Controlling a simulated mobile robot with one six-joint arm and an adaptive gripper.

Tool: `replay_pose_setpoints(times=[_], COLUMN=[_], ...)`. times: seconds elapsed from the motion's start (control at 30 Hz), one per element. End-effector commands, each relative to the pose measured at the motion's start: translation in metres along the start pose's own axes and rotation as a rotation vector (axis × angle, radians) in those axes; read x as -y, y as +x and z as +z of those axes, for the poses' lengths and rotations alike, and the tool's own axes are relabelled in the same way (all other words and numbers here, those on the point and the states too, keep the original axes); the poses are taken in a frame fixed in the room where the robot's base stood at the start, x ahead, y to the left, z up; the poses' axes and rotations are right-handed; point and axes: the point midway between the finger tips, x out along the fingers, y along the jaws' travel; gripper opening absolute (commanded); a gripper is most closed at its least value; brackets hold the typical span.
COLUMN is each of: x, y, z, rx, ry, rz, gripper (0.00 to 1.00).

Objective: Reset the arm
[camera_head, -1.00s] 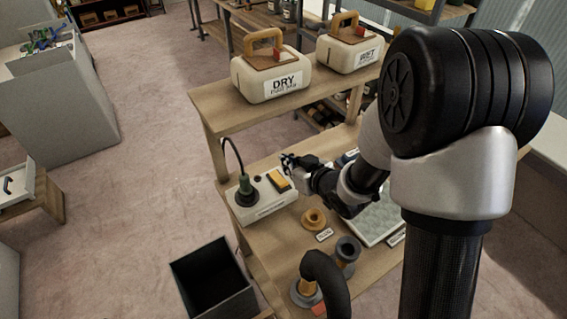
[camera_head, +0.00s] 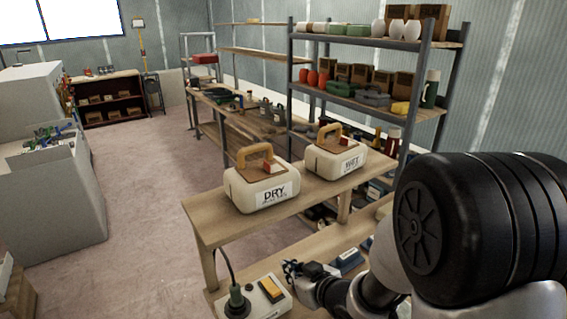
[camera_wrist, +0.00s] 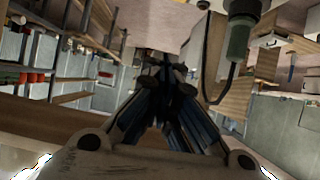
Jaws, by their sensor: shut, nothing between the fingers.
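My gripper (camera_head: 292,267) shows at the lower middle of the head view, just right of a white switch box (camera_head: 262,299) with a yellow rocker and a dark green plug (camera_head: 237,300). In the wrist view my gripper (camera_wrist: 166,72) points away from the camera with its fingers together and nothing between them. The plug and its cable also show in the wrist view, at the upper right (camera_wrist: 238,42). I cannot tell from the head view whether the fingertips touch the box.
A cream DRY container (camera_head: 262,190) and a cream WET container (camera_head: 336,160) stand on the bench's upper shelf (camera_head: 205,208). A tall rack (camera_head: 290,90) with jars and boxes stands behind. Open floor (camera_head: 150,175) lies at the left.

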Motion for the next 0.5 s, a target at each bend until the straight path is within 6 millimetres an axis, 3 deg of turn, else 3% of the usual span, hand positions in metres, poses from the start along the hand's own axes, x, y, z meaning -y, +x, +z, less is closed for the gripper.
replay_pose_setpoints(times=[0.17,0.3,0.4,0.5], x=[-0.039,-0.062,-0.063,-0.051], y=[-0.045,-0.108,-0.158,-0.206], z=[-0.021,-0.026,-0.023,-0.014], rx=[0.103,0.230,0.317,0.402], ry=[-0.010,0.046,0.115,0.200], rz=[0.177,0.334,0.411,0.453], gripper=[0.00,0.00,0.00,0.00])
